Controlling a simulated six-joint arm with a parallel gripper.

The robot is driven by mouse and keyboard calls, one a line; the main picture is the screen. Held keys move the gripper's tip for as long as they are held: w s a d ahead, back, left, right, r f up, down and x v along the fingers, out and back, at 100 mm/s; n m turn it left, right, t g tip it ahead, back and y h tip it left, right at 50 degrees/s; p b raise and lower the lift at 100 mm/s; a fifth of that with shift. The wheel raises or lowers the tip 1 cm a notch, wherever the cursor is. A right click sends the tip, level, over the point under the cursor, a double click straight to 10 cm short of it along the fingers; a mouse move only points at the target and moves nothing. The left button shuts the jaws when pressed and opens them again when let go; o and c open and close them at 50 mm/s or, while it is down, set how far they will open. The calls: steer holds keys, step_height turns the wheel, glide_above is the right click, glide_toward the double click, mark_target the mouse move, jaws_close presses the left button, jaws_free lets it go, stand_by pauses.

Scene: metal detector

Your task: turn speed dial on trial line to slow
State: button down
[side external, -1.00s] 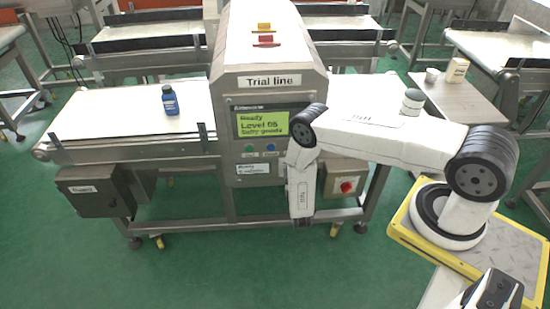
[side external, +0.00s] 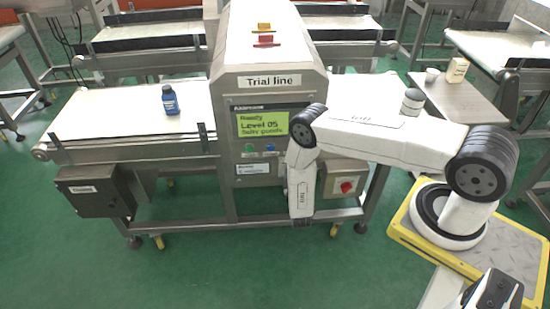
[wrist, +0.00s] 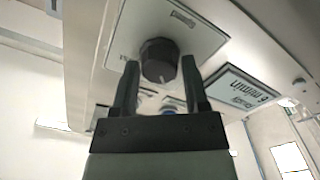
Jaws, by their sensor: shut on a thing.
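The speed dial (wrist: 158,60) is a dark round knob with a pale pointer mark, on a light plate of the trial line (side external: 269,80) machine, in the wrist view. My gripper (wrist: 160,68) is shut on the dial, one finger on each side of it. I cannot read the plate's scale. In the side view my arm hides the dial and the gripper. The machine's screen (side external: 262,124) is lit green and reads "Ready" and "Level 05".
A grey box with a red knob (side external: 347,187) is right of my wrist. A blue bottle (side external: 170,101) stands on the left conveyor (side external: 105,118). Green and blue buttons (side external: 250,148) sit below the screen. A grey control box (side external: 95,191) hangs at lower left.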

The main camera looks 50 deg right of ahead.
steer(key=shift+f, duration=0.1)
stand_by(0.3)
steer(key=shift+c, duration=0.4)
jaws_free()
steer(key=v, duration=0.8)
steer(key=shift+w, duration=0.1)
